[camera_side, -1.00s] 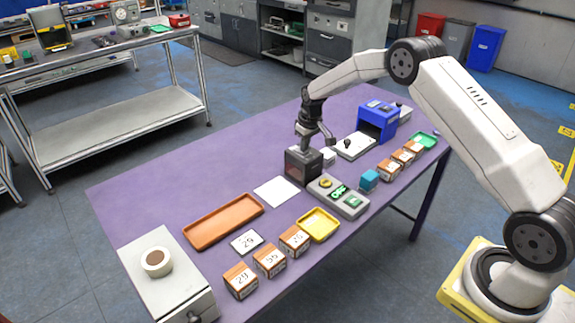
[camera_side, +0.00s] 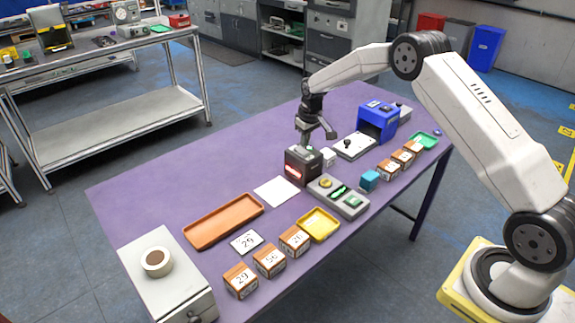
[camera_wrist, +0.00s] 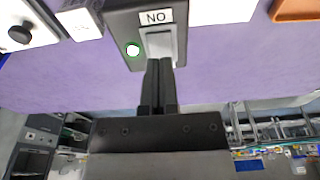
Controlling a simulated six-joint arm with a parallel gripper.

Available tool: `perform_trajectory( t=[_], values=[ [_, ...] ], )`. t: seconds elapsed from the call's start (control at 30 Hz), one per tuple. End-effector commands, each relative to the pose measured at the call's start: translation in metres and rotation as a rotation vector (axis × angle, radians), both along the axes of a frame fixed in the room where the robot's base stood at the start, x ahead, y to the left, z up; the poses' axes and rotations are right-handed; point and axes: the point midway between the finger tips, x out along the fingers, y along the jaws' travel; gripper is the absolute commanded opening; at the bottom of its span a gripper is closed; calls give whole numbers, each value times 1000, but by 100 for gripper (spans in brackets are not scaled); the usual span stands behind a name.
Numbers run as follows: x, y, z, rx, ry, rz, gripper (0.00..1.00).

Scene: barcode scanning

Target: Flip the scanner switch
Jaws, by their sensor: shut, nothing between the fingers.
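The scanner (camera_side: 303,168) is a dark box on the purple table, with a red and white glow in its front window. In the wrist view its top face (camera_wrist: 122,22) carries a label reading ON upside down, a lit green lamp (camera_wrist: 133,50) and a grey switch (camera_wrist: 160,45). My gripper (camera_wrist: 159,64) is shut and empty, its fingertips right at the switch's near end. I cannot tell whether they touch it. In the side view my gripper (camera_side: 304,144) is just above the scanner's back part.
A grey panel (camera_side: 325,198) with green items stands in front of the scanner. A white sheet (camera_side: 277,191) lies left of it, a small white block (camera_side: 328,156) right of it. A blue box (camera_side: 378,121), orange tray (camera_side: 223,221) and several numbered boxes stand around.

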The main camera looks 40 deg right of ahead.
Motion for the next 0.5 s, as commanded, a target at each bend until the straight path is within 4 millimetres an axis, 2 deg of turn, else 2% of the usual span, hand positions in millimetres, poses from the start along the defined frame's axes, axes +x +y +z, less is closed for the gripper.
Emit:
perform_trajectory(
  t=[0.5],
  values=[
    [0, 0, 30, 0, -1, 0, 0]
  ],
)
